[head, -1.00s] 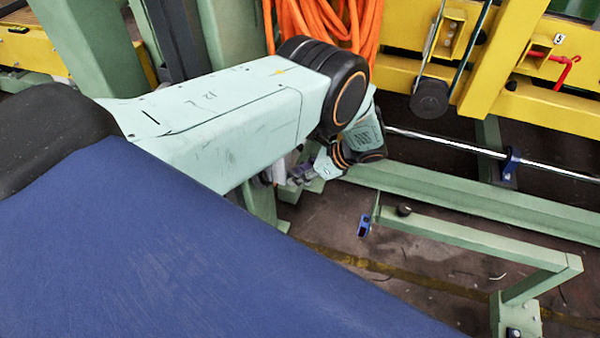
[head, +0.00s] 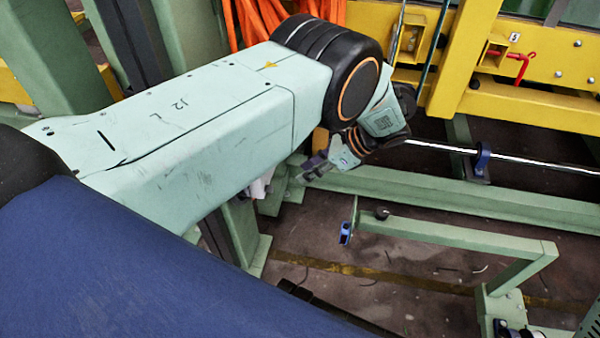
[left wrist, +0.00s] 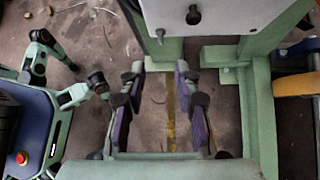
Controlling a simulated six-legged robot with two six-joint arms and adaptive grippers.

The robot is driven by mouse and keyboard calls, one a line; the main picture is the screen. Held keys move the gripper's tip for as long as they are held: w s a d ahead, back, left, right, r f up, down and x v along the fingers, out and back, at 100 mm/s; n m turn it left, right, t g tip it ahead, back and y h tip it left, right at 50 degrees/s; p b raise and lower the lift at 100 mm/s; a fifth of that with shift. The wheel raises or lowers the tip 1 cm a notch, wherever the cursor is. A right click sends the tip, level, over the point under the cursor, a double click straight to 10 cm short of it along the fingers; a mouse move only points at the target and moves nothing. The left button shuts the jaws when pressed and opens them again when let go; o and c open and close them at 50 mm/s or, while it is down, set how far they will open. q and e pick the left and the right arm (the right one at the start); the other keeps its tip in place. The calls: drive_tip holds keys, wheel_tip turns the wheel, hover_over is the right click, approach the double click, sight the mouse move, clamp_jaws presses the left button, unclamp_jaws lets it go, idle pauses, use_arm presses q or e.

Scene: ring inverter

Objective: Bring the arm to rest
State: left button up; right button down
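My left gripper (head: 318,165) shows small in the head view, beyond the black joint of my left arm, which partly hides it. It is beside a green steel post and above the floor. In the left wrist view its two purple-padded fingers stand well apart, so the left gripper (left wrist: 158,98) is open. Only floor with a yellow line shows between the fingers, and nothing is held. My right gripper cannot be made out in either view.
A green rail (head: 450,195) runs behind a lower green bracket (head: 455,240) with a blue clip (head: 345,233). Yellow beams (head: 540,112), a shiny rod (head: 440,149) and orange cables (head: 240,22) are behind. A pale panel (left wrist: 222,14) is close to the gripper.

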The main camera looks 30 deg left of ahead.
idle(0.5)
use_arm(q)
drive_tip(key=s+f+n+h+p, duration=0.3)
drive_tip(key=s+f, duration=0.1)
drive_tip(key=s, duration=0.5)
drive_tip(key=s+f+n+h+p, duration=0.3)
drive_tip(key=s+f+h, duration=0.1)
drive_tip(key=s, duration=0.6)
drive_tip(key=s+r+n+t+h+p, duration=0.1)
drive_tip(key=s+r+n+p, duration=0.4)
drive_tip(key=s+r+n, duration=0.5)
drive_tip(key=s+r+t, duration=0.1)
drive_tip(key=s, duration=0.4)
drive_tip(key=shift+s+a+r+t+h, duration=0.25)
drive_tip(key=shift+s+r+t+h, duration=0.05)
drive_tip(key=shift+o, duration=0.2)
